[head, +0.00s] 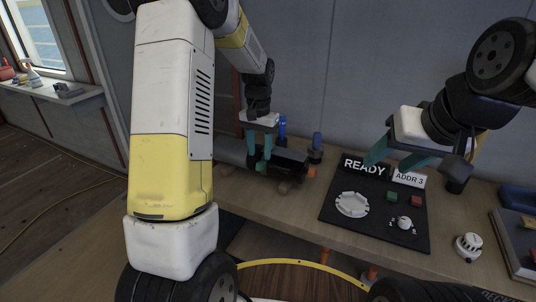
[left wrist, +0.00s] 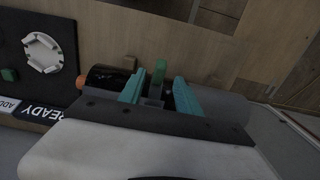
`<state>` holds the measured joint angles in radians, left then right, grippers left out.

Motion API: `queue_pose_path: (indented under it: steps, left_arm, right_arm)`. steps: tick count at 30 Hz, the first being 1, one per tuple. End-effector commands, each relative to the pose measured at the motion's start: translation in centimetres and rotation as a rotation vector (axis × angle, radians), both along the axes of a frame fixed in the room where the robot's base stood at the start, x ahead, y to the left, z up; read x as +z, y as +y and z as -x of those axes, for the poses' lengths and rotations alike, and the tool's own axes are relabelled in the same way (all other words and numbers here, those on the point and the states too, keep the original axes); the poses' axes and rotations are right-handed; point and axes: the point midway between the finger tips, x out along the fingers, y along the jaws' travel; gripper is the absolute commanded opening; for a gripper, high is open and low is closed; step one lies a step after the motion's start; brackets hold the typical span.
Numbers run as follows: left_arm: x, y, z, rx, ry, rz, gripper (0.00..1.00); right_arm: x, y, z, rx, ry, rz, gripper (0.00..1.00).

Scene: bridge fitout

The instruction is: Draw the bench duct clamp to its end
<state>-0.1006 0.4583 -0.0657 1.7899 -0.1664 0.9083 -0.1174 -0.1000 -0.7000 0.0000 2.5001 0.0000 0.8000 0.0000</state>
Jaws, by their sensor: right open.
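The bench duct is a grey cylinder (head: 232,150) with a black section (head: 290,162) and an orange end (head: 311,172), lying on the bench. In the left wrist view, the black section (left wrist: 104,78) and orange end (left wrist: 81,82) show left of the fingers. A green tab (left wrist: 159,71), seemingly part of the clamp, stands between the fingers of my left gripper (left wrist: 160,92), with gaps showing on both sides. In the head view, my left gripper (head: 262,148) points down over the duct, teal fingers apart. My right gripper (head: 393,155) is open and empty above the black panel.
The black panel (head: 340,226) carries a READY sign (head: 364,167), an ADDR 3 label (head: 408,178), a white ring (head: 352,204) and small buttons. A white round device (head: 467,246) sits on the bench (head: 300,208) to the right. Blue-topped posts (head: 316,141) stand behind the duct.

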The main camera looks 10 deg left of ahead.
Motion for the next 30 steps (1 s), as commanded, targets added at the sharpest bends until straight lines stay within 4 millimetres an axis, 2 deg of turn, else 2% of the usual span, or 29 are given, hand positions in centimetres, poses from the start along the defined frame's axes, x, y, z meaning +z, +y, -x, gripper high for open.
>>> queue_pose_path:
  steps: [3,9,13,20,27,30]
  left_arm:
    - [-2.1,0.0,0.1,0.001,0.004,0.000,0.40]
    - [-4.6,0.1,0.0,0.001,0.002,-0.001,0.40]
    - [-5.3,0.1,0.0,0.001,0.000,0.000,0.40]
    - [-5.4,0.0,0.0,0.001,-0.001,0.000,0.40]
    - [-5.3,0.0,0.0,0.001,-0.001,0.000,0.00]
    - [-5.3,0.0,0.0,0.001,-0.001,0.000,0.00]
  right_arm:
    - [0.0,0.0,0.0,0.000,0.000,0.000,0.54]
    - [0.0,0.0,0.0,0.000,0.000,0.000,0.54]
    - [0.0,0.0,0.0,0.000,0.000,0.000,0.54]
    - [0.0,0.0,0.0,0.000,0.000,0.000,0.54]
    - [0.0,0.0,0.0,0.000,0.000,0.000,0.54]
    - [0.0,0.0,0.0,0.000,0.000,0.000,0.54]
